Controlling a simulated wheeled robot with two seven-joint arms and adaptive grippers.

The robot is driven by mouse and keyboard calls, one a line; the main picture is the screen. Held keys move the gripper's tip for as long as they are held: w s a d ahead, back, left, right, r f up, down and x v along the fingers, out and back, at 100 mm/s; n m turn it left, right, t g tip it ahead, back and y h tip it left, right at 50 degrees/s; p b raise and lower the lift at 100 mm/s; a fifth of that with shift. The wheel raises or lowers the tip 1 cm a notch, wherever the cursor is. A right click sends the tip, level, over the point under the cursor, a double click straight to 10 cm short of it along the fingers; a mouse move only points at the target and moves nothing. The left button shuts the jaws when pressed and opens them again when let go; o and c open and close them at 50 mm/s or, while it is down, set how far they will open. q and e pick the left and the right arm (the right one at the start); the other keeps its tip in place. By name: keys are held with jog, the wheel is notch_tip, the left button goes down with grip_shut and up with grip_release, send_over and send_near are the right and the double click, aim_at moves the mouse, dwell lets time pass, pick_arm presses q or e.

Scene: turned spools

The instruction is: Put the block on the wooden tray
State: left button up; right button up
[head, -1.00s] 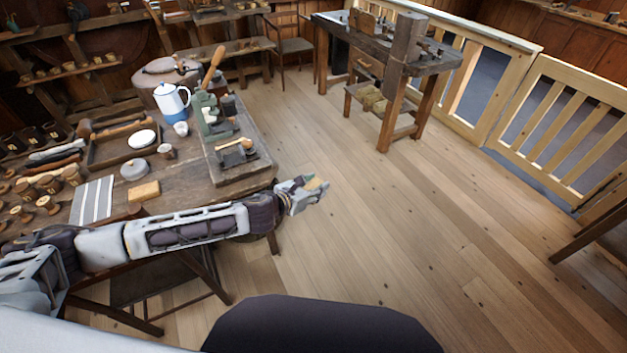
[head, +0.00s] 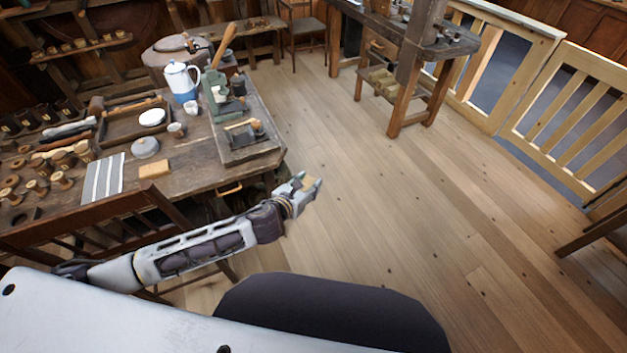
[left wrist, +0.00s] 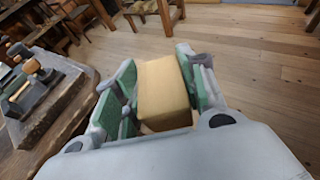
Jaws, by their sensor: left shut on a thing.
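The tan block (left wrist: 163,92) is between the green-padded fingers of my left gripper (left wrist: 160,98) in the left wrist view, which is shut on it. In the head view my left gripper (head: 309,186) holds the block over the open floor, just right of the workbench's near right corner. The dark wooden tray (head: 119,127) lies on the workbench towards the back left, with a white round dish (head: 152,117) in it. The tray is well left of my left gripper. My right gripper is not in view.
The workbench (head: 205,170) also holds a coffee pot (head: 182,81), a green metal tool (head: 218,92), a grey-lidded pot (head: 145,147), another tan block (head: 154,169), a striped cloth (head: 103,178) and several spools. A chair (head: 100,217) stands at its near side.

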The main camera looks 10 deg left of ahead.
pick_arm(q)
jog(key=s+a+f+n+y, duration=0.2)
jog(key=s+a, duration=0.1)
jog(key=a, duration=0.2)
jog(key=s+a+f+n+y, duration=0.1)
jog(key=s+a+f+y, duration=0.1)
jog(key=a, duration=0.4)
jog(key=shift+s+f+n+t, duration=0.4)
jog(key=shift+s+f, duration=0.1)
jog(key=shift+s, duration=0.1)
jog(key=shift+d, duration=0.1)
